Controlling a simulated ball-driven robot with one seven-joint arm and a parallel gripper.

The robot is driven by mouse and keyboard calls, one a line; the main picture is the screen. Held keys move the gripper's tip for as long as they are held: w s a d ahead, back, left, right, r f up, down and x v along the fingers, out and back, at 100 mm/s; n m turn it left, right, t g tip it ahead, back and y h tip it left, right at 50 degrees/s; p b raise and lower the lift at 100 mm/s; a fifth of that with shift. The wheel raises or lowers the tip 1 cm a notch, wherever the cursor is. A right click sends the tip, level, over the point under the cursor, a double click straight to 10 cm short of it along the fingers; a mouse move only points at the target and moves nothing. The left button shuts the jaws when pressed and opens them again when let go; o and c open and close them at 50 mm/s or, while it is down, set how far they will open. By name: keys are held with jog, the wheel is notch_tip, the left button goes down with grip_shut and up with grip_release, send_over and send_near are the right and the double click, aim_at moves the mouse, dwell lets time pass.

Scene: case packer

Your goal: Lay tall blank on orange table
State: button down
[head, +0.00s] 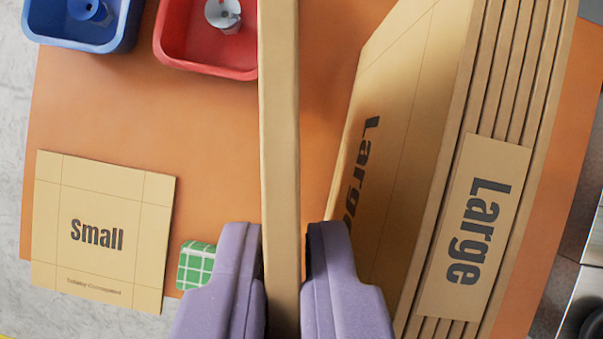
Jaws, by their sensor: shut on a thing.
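My purple gripper (284,245) is shut on a cardboard blank (280,120), seen edge-on as a long tan strip running up the middle of the head view. Its faces are turned away, so no label on it can be read. The orange table (150,115) lies below and spreads to both sides of the held blank. I cannot tell whether the blank's lower edge touches the table.
Several blanks marked Large (480,200) stand in a stack close on the right. A flat blank marked Small (100,230) lies at left. A blue bin (85,42), a red bin (205,60) and a green checked item (195,262) also occupy the table. Bare table shows left of centre.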

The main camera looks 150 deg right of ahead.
notch_tip(320, 180, down, 6)
jog(key=shift+f+b, duration=0.25)
jog(key=shift+b, duration=0.55)
jog(key=shift+f, duration=0.1)
jog(key=c, duration=1.6)
grip_release()
jog(key=o, duration=0.4)
jog(key=shift+o, duration=0.2)
